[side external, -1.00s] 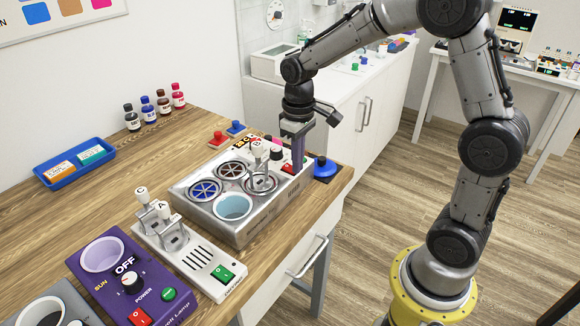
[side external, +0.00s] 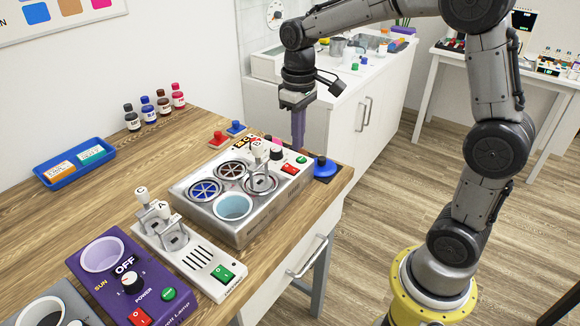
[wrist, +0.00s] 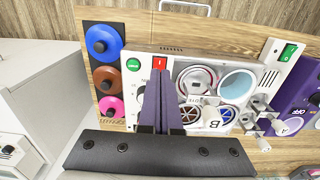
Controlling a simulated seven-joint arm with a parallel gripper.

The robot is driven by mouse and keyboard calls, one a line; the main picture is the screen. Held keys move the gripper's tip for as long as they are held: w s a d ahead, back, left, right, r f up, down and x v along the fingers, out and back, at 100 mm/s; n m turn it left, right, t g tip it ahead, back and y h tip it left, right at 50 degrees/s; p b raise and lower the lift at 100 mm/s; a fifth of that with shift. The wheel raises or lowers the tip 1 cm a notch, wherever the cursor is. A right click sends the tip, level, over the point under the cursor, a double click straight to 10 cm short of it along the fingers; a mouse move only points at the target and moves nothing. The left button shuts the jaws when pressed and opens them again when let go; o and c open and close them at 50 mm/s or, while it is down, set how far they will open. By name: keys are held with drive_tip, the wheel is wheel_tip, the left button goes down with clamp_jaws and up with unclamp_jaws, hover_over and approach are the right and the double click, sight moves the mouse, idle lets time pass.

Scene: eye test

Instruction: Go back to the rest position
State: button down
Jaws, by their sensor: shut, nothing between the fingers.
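My gripper (side external: 299,143) is shut and empty, its purple fingers pointing down above the back right end of the silver machine (side external: 240,232). In the wrist view the closed fingers (wrist: 162,92) appear over the machine's panel, beside its red rocker switch (wrist: 159,63) and green button (wrist: 133,64). In the side view the fingers hang behind the red switch (side external: 289,169), and they look raised above the panel. The fingers hide part of the black knob in the wrist view.
A blue button (side external: 320,164) sits beyond the machine's right end. A white lever box (side external: 188,256) and a purple box (side external: 118,284) stand in front. A blue tray (side external: 74,164) and several small bottles (side external: 163,104) are at the back left. Bare wood (side external: 105,205) lies between.

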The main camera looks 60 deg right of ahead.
drive_tip(key=shift+r, duration=0.25)
drive_tip(key=s+a+r+t, duration=0.3)
drive_tip(key=s+r, duration=0.5)
drive_tip(key=s+a+f+t, duration=0.1)
drive_tip(key=s+f, duration=0.4)
drive_tip(key=s, duration=0.6)
drive_tip(key=shift+s+a+t, duration=0.15)
drive_tip(key=shift+s+t, duration=0.2)
drive_tip(key=shift+t, duration=0.45)
